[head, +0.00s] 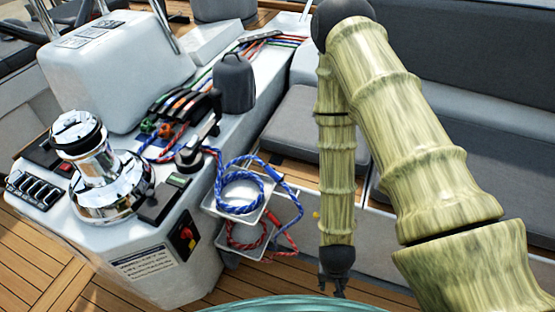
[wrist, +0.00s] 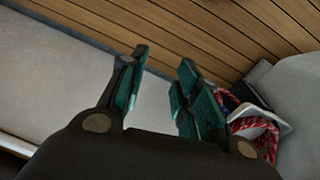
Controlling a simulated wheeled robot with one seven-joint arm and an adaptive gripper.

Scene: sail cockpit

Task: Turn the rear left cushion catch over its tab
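My gripper (head: 338,287) hangs low in the head view, pointing down in front of the pale bench front. In the wrist view my gripper (wrist: 164,60) has its two teal-padded fingers apart with nothing between them. Grey seat cushions (head: 293,122) lie on the bench behind my arm. A small yellow spot (head: 316,215) shows on the bench front just left of my forearm; it is too small to tell whether it is a catch. I cannot make out a cushion catch or its tab clearly in either view, and my arm hides part of the bench.
A white console with a chrome winch (head: 105,180) stands at left. Trays hold a coiled blue rope (head: 240,192) and a red rope (head: 245,236) left of my gripper; red rope (wrist: 255,130) also shows in the wrist view. The teak floor (head: 290,280) is clear below.

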